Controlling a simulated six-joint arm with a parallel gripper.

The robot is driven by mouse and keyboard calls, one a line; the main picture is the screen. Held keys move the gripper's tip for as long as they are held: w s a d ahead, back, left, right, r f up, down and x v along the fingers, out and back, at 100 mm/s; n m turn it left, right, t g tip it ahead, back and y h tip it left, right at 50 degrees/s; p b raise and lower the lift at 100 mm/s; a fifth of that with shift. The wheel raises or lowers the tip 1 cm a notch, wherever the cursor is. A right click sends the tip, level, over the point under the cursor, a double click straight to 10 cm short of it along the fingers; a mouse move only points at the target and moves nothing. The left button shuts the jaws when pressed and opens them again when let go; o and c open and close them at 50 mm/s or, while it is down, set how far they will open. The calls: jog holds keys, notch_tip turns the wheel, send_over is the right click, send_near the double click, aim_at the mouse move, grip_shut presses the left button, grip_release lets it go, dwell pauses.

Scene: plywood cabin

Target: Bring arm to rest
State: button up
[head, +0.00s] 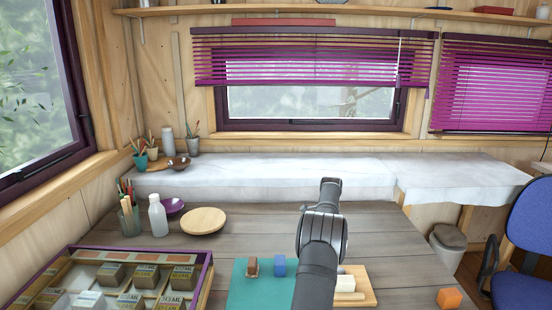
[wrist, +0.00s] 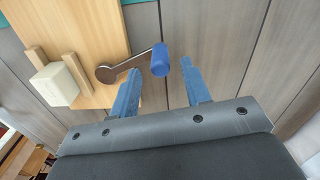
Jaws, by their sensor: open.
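My gripper (wrist: 162,68) is open, its two blue fingers pointing away from the wrist camera. Past the fingertips, a blue cylindrical knob (wrist: 159,56) stands at the end of a metal lever (wrist: 125,67) on a light wooden board (wrist: 70,25). The knob appears in the gap between the fingertips; I cannot tell how far below them it lies, and nothing looks gripped. A cream block (wrist: 55,84) sits beside two wooden strips on the board. In the head view, my dark arm hides the gripper and most of the board (head: 368,291).
A teal mat (head: 240,292) holds a brown block (head: 252,266) and a blue cube (head: 279,265). An orange cube (head: 449,298) is at right. A compartment box (head: 205,275), white bottle (head: 158,216) and round wooden plate (head: 204,221) stand left. The table behind is mostly clear.

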jog(key=shift+f, duration=1.95)
jog(key=shift+r, duration=0.1)
